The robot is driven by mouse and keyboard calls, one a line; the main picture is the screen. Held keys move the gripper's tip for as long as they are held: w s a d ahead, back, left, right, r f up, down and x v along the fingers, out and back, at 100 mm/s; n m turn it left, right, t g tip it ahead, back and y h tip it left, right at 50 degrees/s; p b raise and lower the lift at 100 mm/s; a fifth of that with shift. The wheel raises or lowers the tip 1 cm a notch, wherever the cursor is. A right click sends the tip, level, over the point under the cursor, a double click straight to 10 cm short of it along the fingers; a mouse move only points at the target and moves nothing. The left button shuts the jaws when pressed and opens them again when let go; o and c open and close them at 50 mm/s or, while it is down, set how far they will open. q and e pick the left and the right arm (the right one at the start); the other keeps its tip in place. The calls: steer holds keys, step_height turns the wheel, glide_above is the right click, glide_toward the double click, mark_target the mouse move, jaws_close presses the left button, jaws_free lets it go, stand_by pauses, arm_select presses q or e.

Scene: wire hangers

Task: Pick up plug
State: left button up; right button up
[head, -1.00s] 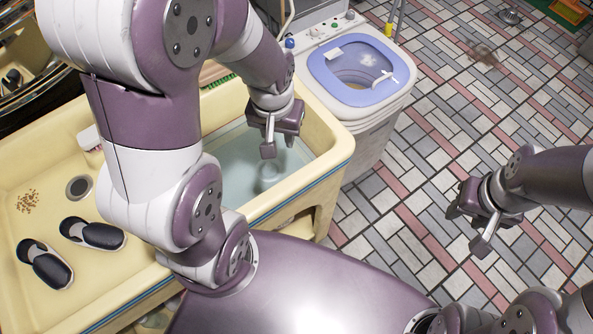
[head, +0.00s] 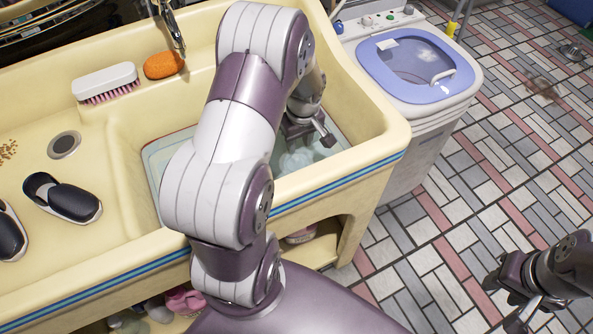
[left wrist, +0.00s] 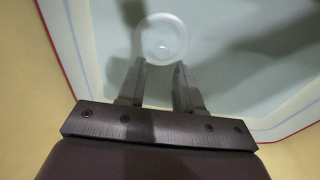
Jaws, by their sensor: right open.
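The plug (left wrist: 162,38) looks like a pale, translucent round piece with a small bright centre. It lies in the water-filled basin, just beyond my left fingertips in the left wrist view. In the head view it is a pale, blurred shape (head: 298,160) beside my left gripper (head: 312,130), which reaches down into the basin. In the left wrist view my left gripper (left wrist: 160,68) is open, with an empty gap between its two fingers. My right gripper (head: 512,300) is open and empty above the tiled floor at the lower right.
The cream sink (head: 395,135) has raised walls around the basin. A scrub brush (head: 105,82) and an orange sponge (head: 163,65) lie on its back ledge. A dark shoe (head: 65,198) is at left. A washing machine (head: 415,75) stands right of the sink.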

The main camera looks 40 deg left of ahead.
mark_target(296, 156)
arm_select(q)
step_height(296, 156, down, 3)
steer(key=shift+w+a+r, duration=0.15)
steer(key=f, duration=0.1)
steer(key=f+b, duration=0.1)
steer(key=f, duration=0.1)
steer(key=f+b, duration=0.1)
steer(key=f, duration=0.1)
steer(key=shift+a, duration=0.35)
steer(key=shift+f, duration=0.15)
steer(key=shift+c, duration=0.9)
jaws_close()
